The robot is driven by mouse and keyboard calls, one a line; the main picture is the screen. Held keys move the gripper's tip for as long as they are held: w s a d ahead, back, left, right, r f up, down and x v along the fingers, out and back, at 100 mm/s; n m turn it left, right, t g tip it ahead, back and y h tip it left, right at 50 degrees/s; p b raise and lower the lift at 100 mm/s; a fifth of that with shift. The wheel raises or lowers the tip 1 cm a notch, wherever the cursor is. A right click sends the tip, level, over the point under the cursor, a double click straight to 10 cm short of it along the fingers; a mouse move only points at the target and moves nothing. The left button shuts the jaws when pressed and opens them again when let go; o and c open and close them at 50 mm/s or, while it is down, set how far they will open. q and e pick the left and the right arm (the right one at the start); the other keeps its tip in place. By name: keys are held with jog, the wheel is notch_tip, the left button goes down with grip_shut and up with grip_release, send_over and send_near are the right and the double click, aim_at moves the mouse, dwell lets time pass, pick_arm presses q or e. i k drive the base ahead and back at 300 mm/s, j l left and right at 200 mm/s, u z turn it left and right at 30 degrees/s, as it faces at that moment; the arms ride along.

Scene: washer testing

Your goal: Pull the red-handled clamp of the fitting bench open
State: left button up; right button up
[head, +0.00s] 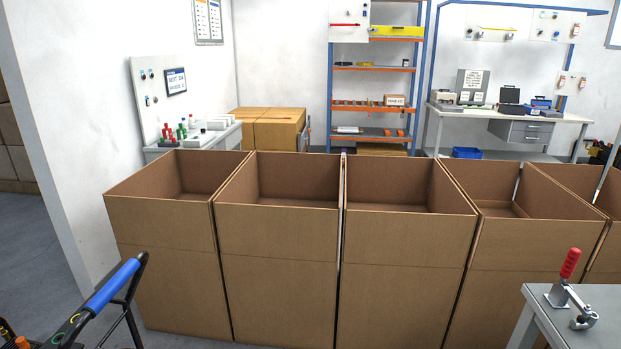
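A toggle clamp with a red handle (570,263) stands on the corner of a grey bench (590,297) at the lower right of the head view. The red handle points up and leans slightly to the right. The clamp's metal base and arm (571,301) sit on the bench top, and the arm reaches down toward the right. The rest of the bench is cut off by the picture's edge. Neither of my grippers shows in the view.
A row of open, empty-looking cardboard boxes (276,235) stands beyond the bench. A cart with a blue handle (114,284) is at the lower left. Shelving (372,100) and a workbench (510,113) stand at the back. Grey floor shows at the left.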

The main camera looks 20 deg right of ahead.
aim_at(569, 263)
jog(key=i+j+z, duration=0.1)
jog(key=i+z, duration=0.15)
jog(key=z, duration=0.2)
jog(key=i+j+z, duration=0.15)
jog(key=z, duration=0.35)
jog(key=i+j+z, duration=0.3)
jog(key=z, duration=0.15)
jog(key=i+j+z, duration=0.15)
jog(key=j+z, duration=0.3)
jog(key=i+j+z, duration=0.1)
jog(key=j+z, duration=0.15)
jog(key=z, duration=0.25)
